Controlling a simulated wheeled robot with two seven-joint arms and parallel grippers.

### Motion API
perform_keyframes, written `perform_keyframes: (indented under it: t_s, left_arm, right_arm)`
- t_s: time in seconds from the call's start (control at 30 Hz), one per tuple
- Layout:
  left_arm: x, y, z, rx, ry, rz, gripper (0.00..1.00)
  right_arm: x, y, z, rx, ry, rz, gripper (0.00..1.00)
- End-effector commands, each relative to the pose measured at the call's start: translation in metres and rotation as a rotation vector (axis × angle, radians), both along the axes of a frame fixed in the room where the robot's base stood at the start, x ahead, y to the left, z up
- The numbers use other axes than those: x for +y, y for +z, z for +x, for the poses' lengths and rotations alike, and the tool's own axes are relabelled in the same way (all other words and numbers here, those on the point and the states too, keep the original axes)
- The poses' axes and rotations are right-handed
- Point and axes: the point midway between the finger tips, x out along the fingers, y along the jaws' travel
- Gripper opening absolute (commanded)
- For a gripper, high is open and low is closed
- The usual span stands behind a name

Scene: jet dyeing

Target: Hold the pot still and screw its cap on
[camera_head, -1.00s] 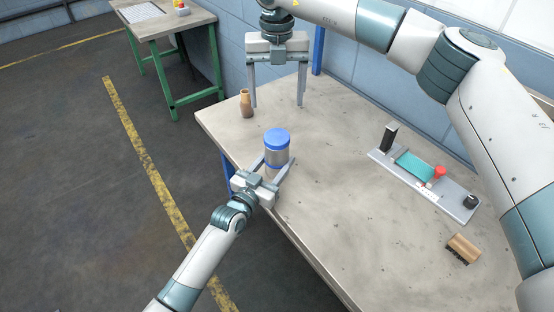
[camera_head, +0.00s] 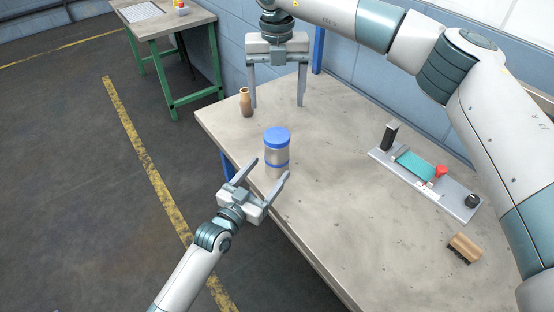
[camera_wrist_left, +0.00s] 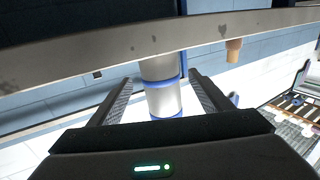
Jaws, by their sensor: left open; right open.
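The pot (camera_head: 277,154) is a grey cylinder with a blue band, standing upright near the table's left edge. Its blue cap (camera_head: 277,136) sits on top; I cannot tell how tight it is. My left gripper (camera_head: 270,167) is open, below and in front of the pot, its fingers pointing towards it. In the left wrist view the pot (camera_wrist_left: 164,100) shows beyond and between the two open fingers, apart from them. My right gripper (camera_head: 277,105) is open and empty, pointing down above the table, behind the pot in the head view.
A small brown bottle (camera_head: 246,103) stands on the table (camera_head: 330,210) behind the pot, close to my right gripper's left finger. A grey fixture (camera_head: 450,197) with a teal plate and a red knob lies at the right, near a brown brush (camera_head: 464,248). The table's middle is clear.

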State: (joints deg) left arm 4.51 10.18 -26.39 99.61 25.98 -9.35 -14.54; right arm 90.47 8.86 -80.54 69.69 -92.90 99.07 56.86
Motion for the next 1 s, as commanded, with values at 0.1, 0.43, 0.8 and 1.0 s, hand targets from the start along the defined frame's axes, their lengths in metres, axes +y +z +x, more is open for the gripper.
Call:
perform_keyframes:
  t_s: [0.1, 0.43, 0.8, 1.0]
  left_arm:
    - [0.014, -0.002, -0.023, 0.000, 0.000, 0.001, 0.72]
    - [0.045, -0.002, -0.077, 0.001, 0.000, 0.002, 0.72]
    - [0.058, 0.000, -0.099, 0.000, 0.000, 0.000, 0.72]
    - [0.058, 0.000, -0.099, 0.000, 0.000, 0.000, 0.72]
  right_arm:
    - [0.000, -0.005, 0.000, 0.000, 0.000, 0.000, 0.76]
    - [0.000, -0.015, 0.000, 0.000, 0.000, 0.000, 0.76]
    - [0.000, -0.018, 0.000, 0.000, 0.000, 0.000, 0.76]
    - [0.000, -0.018, 0.000, 0.000, 0.000, 0.000, 0.76]
